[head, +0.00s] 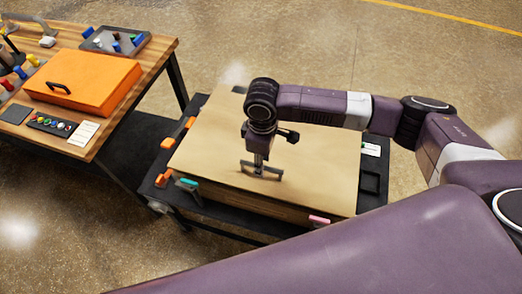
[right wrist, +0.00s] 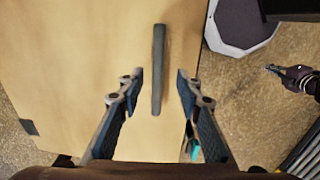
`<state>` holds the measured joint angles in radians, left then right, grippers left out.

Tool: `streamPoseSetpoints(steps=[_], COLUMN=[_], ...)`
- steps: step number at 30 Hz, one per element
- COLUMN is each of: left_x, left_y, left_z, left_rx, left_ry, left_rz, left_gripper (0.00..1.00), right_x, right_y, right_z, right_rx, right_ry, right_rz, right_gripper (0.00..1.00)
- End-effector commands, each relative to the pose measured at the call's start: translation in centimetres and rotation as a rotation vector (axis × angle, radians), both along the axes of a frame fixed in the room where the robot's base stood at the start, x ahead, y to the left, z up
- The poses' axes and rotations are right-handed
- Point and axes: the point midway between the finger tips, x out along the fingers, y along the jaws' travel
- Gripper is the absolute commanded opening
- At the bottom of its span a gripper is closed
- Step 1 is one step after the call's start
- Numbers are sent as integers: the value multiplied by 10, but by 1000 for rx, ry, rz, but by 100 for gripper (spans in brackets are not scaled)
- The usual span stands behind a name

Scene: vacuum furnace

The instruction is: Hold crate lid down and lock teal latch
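The crate has a flat tan wooden lid (head: 215,150), which looks closed. A dark bar handle (right wrist: 159,45) stands on the lid. My right gripper (right wrist: 160,78) points down over the lid with its fingers open, one on each side of the handle with gaps. In the head view the right gripper (head: 262,168) overlaps the handle. The teal latch (head: 188,183) is on the crate's near side at the left; part of it shows behind a finger in the right wrist view (right wrist: 195,151). What looks like my left gripper (right wrist: 288,76) is small beside the crate; its fingers are unclear.
A pink latch (head: 319,219) is on the same near side. Orange parts (head: 167,143) line the crate's left. The crate sits on a black cart (head: 150,185). A wooden table (head: 158,48) at the left holds an orange case (head: 85,82). The floor behind is clear.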

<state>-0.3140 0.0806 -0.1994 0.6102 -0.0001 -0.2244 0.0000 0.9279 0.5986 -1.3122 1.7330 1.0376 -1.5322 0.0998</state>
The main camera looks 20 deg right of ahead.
Motion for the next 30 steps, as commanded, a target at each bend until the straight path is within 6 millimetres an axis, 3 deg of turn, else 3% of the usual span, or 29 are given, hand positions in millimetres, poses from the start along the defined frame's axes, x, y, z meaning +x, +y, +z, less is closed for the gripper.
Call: streamPoseSetpoints(steps=[2, 5, 12, 17, 26, 30], left_x=[-12, -10, 33, 36, 13, 11], left_y=[0, 0, -3, -3, -2, -2], left_z=[2, 3, 7, 7, 5, 5], left_rx=[1, 1, -6, -6, -3, -3], left_ry=[15, 12, -49, -53, -20, -17], left_rz=[0, 0, -1, -1, -1, -1], left_gripper=[0, 0, 0, 0, 0, 0], right_x=[0, 0, 0, 0, 0, 0], right_y=[0, 0, 0, 0, 0, 0], right_z=[-11, -22, -32, -32, -32, -32], right_rx=[0, -1, 0, 0, 0, 0], right_ry=[1, 1, -1, -1, -1, -1], right_rz=[0, 1, 2, 2, 2, 2], right_gripper=[33, 33, 33, 33, 2, 0])
